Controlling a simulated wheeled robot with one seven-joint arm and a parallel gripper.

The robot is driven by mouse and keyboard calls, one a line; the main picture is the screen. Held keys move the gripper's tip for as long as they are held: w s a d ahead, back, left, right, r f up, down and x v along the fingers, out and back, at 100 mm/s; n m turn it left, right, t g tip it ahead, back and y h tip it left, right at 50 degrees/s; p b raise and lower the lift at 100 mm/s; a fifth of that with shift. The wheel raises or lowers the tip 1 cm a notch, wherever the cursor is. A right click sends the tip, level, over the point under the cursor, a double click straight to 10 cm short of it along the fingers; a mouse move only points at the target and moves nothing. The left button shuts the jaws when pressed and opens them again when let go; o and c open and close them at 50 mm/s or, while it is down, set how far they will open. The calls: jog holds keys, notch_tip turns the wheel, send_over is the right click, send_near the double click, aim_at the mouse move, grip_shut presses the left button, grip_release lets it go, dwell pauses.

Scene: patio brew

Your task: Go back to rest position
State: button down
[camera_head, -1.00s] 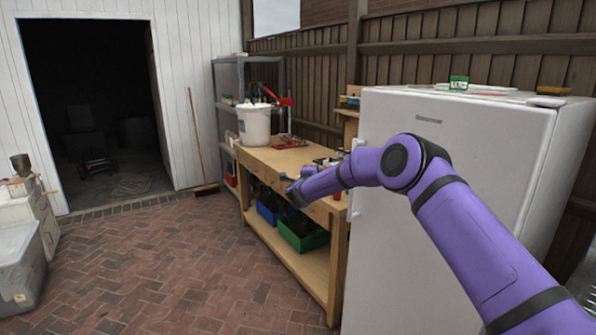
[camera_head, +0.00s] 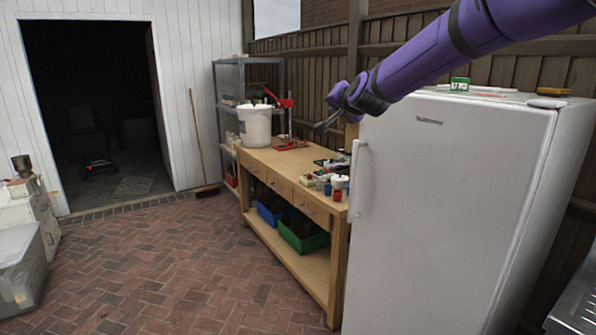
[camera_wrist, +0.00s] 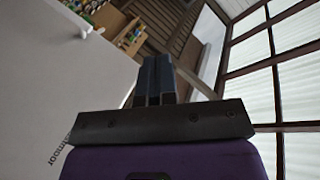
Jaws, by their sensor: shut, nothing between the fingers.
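My gripper (camera_head: 327,124) is at the end of my purple arm, raised in the head view. It is in the air above the far part of the workbench (camera_head: 270,160), in front of the wooden fence and left of the fridge top. In the wrist view my gripper's dark fingers (camera_wrist: 155,80) lie side by side, shut with nothing between them. The gripper touches nothing that I can see.
The white fridge (camera_head: 450,200) stands at right, with small boxes on top. The bench carries a white bucket (camera_head: 255,125), a red bench tool (camera_head: 288,118) and several small cups and jars. The brick floor (camera_head: 180,270) in front is clear.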

jog(key=s+d+r+n+g, duration=0.1)
jog(key=s+d, duration=0.2)
jog(key=s, duration=0.4)
jog(key=s+d+r+n+g, duration=0.1)
jog(key=s+d+n, duration=0.15)
jog(key=s, duration=0.35)
jog(key=s+d+f+g+h, duration=0.1)
jog(key=s+d, duration=0.4)
jog(key=s, duration=0.7)
jog(key=s+d+f+n+g+h, duration=0.1)
jog(key=s+d+f+g, duration=0.2)
jog(key=s, duration=0.9)
jog(key=s+d+f+n+g+h, duration=0.1)
jog(key=s+d+f+g, duration=0.2)
jog(key=s, duration=0.9)
jog(key=d+f, duration=0.3)
jog(key=shift+d+f+h, duration=0.15)
jog(key=shift+d+h, duration=0.15)
jog(key=shift+h, duration=0.1)
